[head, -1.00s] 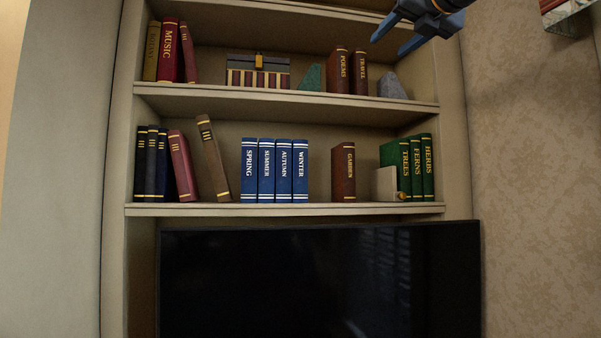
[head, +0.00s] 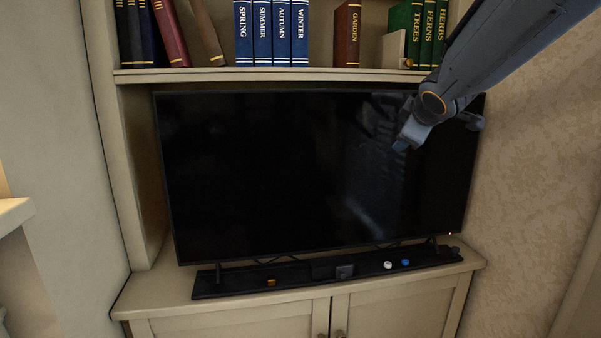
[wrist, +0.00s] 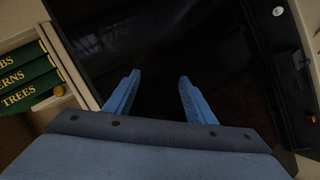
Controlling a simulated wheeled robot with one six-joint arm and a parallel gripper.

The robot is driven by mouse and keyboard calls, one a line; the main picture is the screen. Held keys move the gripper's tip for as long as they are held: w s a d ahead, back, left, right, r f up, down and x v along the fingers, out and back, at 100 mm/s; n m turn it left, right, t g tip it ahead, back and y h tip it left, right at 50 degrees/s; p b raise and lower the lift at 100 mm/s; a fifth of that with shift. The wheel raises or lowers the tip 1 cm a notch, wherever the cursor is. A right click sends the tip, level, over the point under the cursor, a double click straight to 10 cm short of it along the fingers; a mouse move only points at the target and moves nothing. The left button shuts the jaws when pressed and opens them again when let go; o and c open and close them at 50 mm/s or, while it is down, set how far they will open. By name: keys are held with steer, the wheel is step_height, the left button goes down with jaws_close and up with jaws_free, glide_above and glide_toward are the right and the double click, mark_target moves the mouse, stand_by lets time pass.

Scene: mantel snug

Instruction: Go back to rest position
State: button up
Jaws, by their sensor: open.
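My gripper (head: 408,138) hangs in front of the upper right part of the dark television screen (head: 290,180) in the head view, with my arm coming in from the upper right. In the wrist view my gripper (wrist: 157,100) shows two blue fingers spread apart. Nothing is between them, only the dark screen (wrist: 160,45) behind. The fingertips look apart from the screen, though the exact gap is hard to tell.
A shelf (head: 290,75) above the screen holds blue season books (head: 272,32), a brown GARDEN book (head: 347,34) and green books (head: 421,35). A dark bar (head: 215,288) with small items stands on the cabinet (head: 150,295) below.

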steer(key=s+a+f+m+g, duration=0.2)
steer(key=s+f+m+g, duration=0.1)
steer(key=s+f, duration=0.6)
steer(key=s+a+f+m+g+y+b, duration=0.1)
steer(key=s+f+m+g, duration=0.3)
steer(key=s+f, duration=0.6)
steer(key=s+a+f+m+g, duration=0.3)
steer(key=s+f, duration=0.7)
steer(key=f, duration=0.6)
steer(key=shift+s+a+m+g+b, duration=0.15)
steer(key=shift+a+m+g+b, duration=0.2)
steer(key=shift+g, duration=0.35)
